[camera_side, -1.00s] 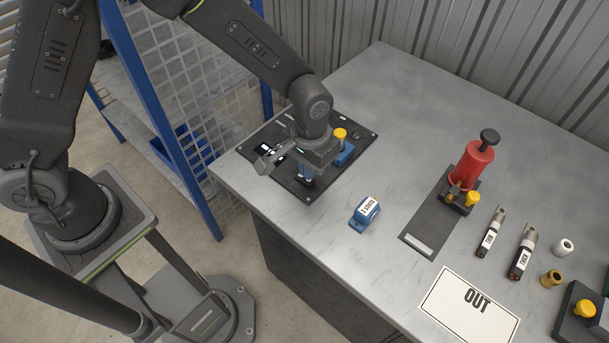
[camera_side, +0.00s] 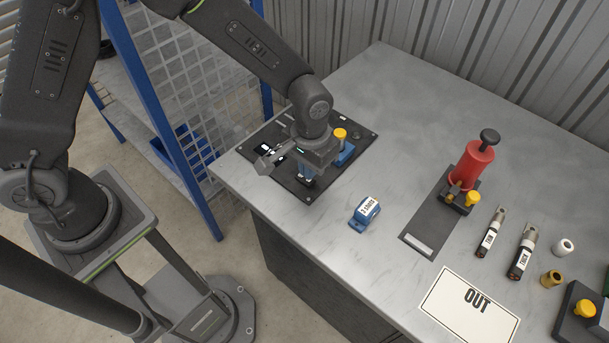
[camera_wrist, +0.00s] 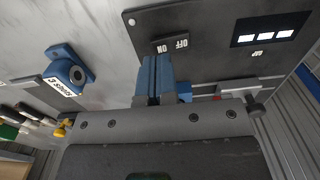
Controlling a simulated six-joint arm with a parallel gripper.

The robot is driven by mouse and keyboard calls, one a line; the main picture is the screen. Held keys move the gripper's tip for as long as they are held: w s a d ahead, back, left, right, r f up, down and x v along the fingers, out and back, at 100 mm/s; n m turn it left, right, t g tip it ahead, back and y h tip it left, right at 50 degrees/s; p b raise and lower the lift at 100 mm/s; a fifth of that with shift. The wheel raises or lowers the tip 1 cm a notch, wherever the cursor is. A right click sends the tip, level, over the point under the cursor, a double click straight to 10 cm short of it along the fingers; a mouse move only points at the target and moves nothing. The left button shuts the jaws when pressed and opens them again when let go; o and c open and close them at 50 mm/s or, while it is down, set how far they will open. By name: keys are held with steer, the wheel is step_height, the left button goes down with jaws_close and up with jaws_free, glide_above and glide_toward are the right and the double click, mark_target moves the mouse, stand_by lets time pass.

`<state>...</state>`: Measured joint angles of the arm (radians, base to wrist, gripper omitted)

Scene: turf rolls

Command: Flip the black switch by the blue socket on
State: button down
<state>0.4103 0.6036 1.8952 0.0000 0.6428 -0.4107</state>
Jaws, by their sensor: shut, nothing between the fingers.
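The black switch (camera_wrist: 172,43), lettered ON and OFF, is on a dark panel (camera_wrist: 215,22) in the wrist view. My gripper (camera_wrist: 157,62) is shut and empty, its blue fingertips pointing at the panel right beside the switch. I cannot tell whether they touch it, nor which way the switch is tipped. In the side view my gripper (camera_side: 307,175) is low over the front part of the panel and mostly hides the switch. A blue socket (camera_side: 345,154) with a yellow knob (camera_side: 340,134) stands on the panel just right of my gripper; it is partly hidden behind the fingers in the wrist view.
A blue block (camera_side: 366,212) labelled "3 shots" lies right of the panel. A red cylinder (camera_side: 470,165) with a black knob stands farther right, near two labelled tools (camera_side: 523,250) and an OUT card (camera_side: 470,308). Lit white display windows (camera_wrist: 270,35) show.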

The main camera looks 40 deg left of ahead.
steer(key=shift+f, duration=1.3)
stand_by(0.8)
steer(key=shift+r, duration=3.55)
steer(key=shift+a+r, duration=0.15)
steer(key=shift+r, duration=0.1)
steer(key=s+a+r+t, duration=0.5)
steer(key=s+a+r, duration=1.1)
steer(key=r, duration=0.2)
steer(key=shift+r+t, duration=0.3)
